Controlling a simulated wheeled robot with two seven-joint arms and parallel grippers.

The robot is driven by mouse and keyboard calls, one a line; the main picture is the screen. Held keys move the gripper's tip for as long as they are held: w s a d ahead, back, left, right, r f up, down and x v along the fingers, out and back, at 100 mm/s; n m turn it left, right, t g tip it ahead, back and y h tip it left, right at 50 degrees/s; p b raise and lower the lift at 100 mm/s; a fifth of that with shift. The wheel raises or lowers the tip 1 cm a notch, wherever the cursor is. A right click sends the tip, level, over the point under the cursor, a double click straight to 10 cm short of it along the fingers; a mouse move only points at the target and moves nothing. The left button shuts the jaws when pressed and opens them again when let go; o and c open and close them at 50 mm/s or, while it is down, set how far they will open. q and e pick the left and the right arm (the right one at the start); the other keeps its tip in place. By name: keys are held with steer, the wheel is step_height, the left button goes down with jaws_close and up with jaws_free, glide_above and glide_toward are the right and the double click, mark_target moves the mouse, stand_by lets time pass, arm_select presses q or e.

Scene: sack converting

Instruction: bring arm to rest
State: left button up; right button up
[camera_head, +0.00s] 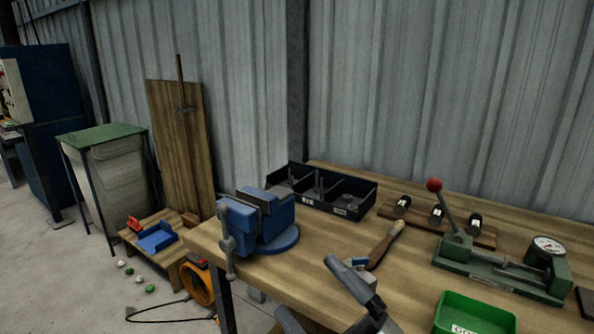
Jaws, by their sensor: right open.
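My right gripper (309,288) shows at the bottom centre, over the front edge of the wooden workbench (330,243). Its two grey fingers are apart with nothing between them. The lower finger is partly cut off by the bottom of the view. A wooden-handled tool (386,244) lies on the bench just beyond the upper finger, and its near end is partly hidden. My left gripper is not in view.
A blue vise (262,218) stands at the bench's left corner. Behind are a black divided bin (345,209) and a wooden rack (421,218). A green lever press with gauge (505,268) and a green tray (474,316) are at right. Bare bench lies between.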

steer(key=d+f+m+h, duration=0.7)
steer(key=f+m+h, duration=0.2)
steer(key=f+m, duration=0.3)
steer(key=s+d+f+m+g+h, duration=0.2)
steer(key=s+f+m+g, duration=0.1)
steer(key=s+f, duration=0.2)
steer(key=s+d+f+m+g+h, duration=0.2)
steer(key=s+f, duration=0.4)
steer(key=f, duration=0.4)
steer(key=d+m, duration=0.1)
steer(key=m, duration=0.1)
steer(key=shift+s+m+g, duration=0.2)
steer(key=shift+m+g, duration=0.1)
steer(key=shift+g, duration=0.1)
